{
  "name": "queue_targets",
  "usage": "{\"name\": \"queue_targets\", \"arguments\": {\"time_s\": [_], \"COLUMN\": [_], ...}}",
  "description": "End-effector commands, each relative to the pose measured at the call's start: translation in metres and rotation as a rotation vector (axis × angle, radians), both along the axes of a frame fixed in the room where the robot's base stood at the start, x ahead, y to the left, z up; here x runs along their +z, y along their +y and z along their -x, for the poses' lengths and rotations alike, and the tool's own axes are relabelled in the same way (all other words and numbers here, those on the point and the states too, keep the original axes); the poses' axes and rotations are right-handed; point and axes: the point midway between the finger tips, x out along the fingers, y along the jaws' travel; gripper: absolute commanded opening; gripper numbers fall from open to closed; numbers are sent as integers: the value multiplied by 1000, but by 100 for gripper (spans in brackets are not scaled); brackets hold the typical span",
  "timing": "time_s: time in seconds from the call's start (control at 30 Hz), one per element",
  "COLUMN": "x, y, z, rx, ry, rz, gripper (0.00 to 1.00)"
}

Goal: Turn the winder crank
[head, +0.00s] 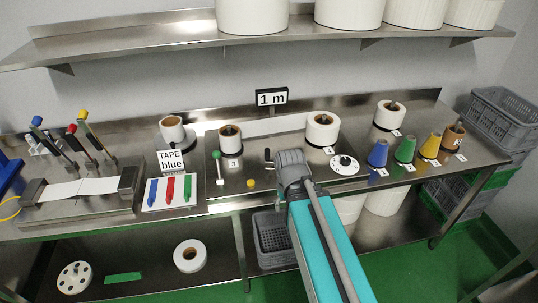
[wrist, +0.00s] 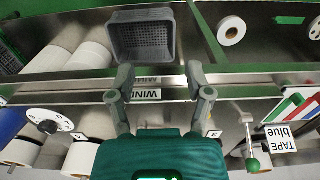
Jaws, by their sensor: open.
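My gripper (head: 288,160) is over the steel winder panel, between a lever with a green knob (head: 219,158) on its left and a white disc with a black knob (head: 344,165) on its right. In the wrist view its two fingers (wrist: 159,76) are spread wide with nothing between them. A label reading WIND (wrist: 146,95) shows on the bench edge behind them. The wrist view shows the disc (wrist: 46,122) at left and the green knob (wrist: 252,165) at lower right, both apart from the fingers. A small black part (head: 267,155) stands beside my gripper; I cannot tell whether it is the crank.
White rolls (head: 322,130) stand behind the panel, with a "1 m" sign (head: 271,97) above. Coloured cones (head: 405,150) stand at right. A TAPE blue sign (head: 171,160) and coloured pieces are at left. A grey crate (head: 272,240) sits below the bench.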

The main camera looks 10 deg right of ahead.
Motion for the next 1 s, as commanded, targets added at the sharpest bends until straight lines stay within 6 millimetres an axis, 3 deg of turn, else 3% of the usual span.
{"name": "queue_targets", "arguments": {"time_s": [0.17, 0.27, 0.6, 0.8, 1.0], "x": [11, 22, 73, 95, 103], "y": [0, 7, 7, 6, 6], "z": [-26, -54, -194, -261, -289], "rx": [46, 108, 422, 591, 673], "ry": [0, 0, 0, 0, 0], "rz": [0, 0, -1, -1, -1], "gripper": [68, 68, 68, 68, 68]}}
